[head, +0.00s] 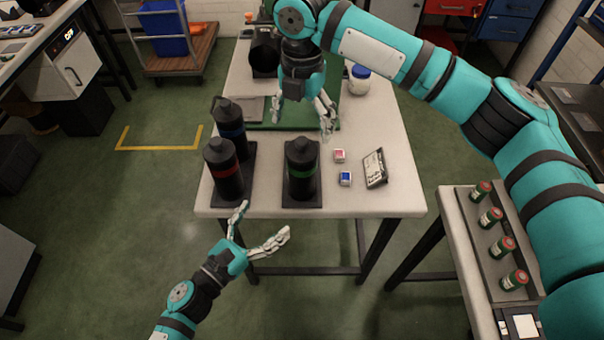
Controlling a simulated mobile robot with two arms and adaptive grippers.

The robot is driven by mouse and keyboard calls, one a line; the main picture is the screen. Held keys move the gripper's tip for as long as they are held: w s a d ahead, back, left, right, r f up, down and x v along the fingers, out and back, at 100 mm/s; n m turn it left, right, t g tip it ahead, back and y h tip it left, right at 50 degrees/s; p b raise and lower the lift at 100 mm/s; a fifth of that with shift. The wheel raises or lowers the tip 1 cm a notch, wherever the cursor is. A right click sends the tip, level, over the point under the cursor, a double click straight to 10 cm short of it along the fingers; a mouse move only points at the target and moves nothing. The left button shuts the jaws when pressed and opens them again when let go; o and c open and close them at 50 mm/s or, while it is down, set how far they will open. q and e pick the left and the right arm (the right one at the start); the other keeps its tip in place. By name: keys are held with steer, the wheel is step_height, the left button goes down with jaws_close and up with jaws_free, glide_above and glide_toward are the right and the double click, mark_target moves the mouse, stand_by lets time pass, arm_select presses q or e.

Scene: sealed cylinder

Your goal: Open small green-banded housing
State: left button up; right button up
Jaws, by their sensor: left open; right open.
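The green-banded housing (301,174) is a dark cylinder standing upright on a black base near the table's front edge. Its top is on. My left gripper (262,223) is open and empty, in front of the table edge, left of and nearer than this housing. My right gripper (304,118) is open and empty, pointing down above the table behind the green-banded housing, apart from it. A red-banded housing (223,172) and a blue-banded housing (229,120) stand upright to its left.
Two small boxes, pink-topped (339,156) and blue-topped (345,179), and a tilted panel (375,168) lie right of the green-banded housing. A white jar (359,80) and black container (264,55) stand farther back. A tray (470,228) at right holds several green-and-red cylinders.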

mark_target(303, 176)
arm_select(q)
steer(key=x, duration=1.5)
steer(key=shift+f, duration=0.1)
